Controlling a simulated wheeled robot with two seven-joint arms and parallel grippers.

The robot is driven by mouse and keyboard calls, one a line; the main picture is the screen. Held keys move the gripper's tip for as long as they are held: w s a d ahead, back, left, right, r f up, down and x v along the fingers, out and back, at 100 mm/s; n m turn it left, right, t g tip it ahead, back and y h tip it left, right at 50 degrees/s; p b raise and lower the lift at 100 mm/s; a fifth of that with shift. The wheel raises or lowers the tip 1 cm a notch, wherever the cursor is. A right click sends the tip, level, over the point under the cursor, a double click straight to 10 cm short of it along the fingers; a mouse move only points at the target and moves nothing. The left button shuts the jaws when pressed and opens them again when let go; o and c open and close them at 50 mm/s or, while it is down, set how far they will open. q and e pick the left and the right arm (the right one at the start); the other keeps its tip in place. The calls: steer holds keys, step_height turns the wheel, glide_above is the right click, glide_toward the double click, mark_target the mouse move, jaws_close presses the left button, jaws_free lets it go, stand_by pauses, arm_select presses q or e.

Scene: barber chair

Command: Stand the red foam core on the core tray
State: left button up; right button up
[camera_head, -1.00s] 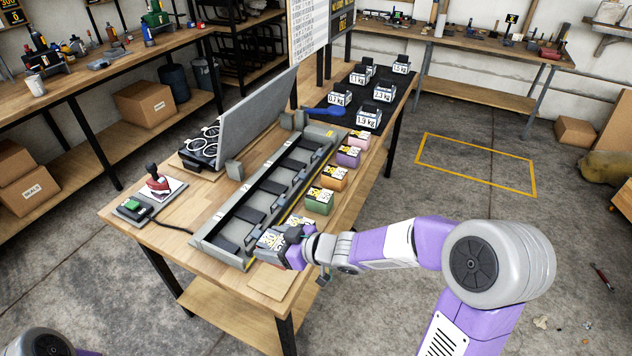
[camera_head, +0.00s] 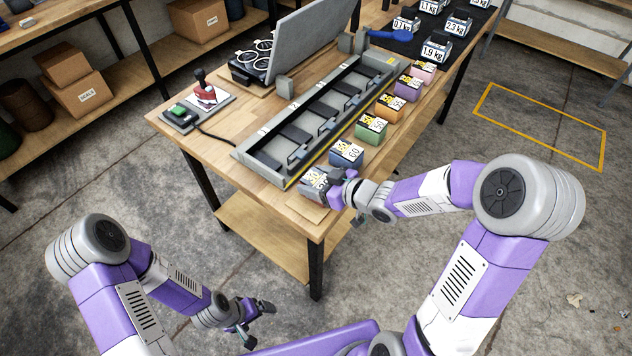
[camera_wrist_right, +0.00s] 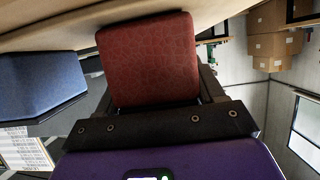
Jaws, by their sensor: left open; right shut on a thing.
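The red foam core (camera_wrist_right: 150,58) fills the middle of the right wrist view, in front of my right gripper (camera_wrist_right: 150,100), which is shut on it. In the head view the held core (camera_head: 313,181) shows mostly its labelled top. My right gripper (camera_head: 334,184) is at the table's near end, beside the blue core (camera_head: 346,153). I cannot tell whether the red core touches the table. My left gripper (camera_head: 261,322) is open and empty, low over the floor. I cannot say for sure which fixture is the core tray; a long grey slotted one (camera_head: 262,172) lies alongside the cores.
Green (camera_head: 371,132), orange (camera_head: 388,109) and other cores continue the row. A black tray with white rings (camera_head: 254,62) stands behind a grey panel (camera_head: 310,38). A beige square (camera_head: 308,207) lies at the near corner.

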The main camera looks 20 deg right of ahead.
steer(key=shift+f, duration=0.15)
steer(key=o, duration=1.2)
steer(key=shift+c, duration=0.2)
steer(key=shift+s+d+r, duration=0.1)
steer(key=shift+d+r, duration=0.05)
steer(key=shift+r, duration=0.2)
steer(key=p+v, duration=0.4)
steer(key=v, duration=0.7)
steer(key=shift+s+d+p, duration=0.15)
steer(key=shift+s+p, duration=0.15)
steer(key=shift+p, duration=0.1)
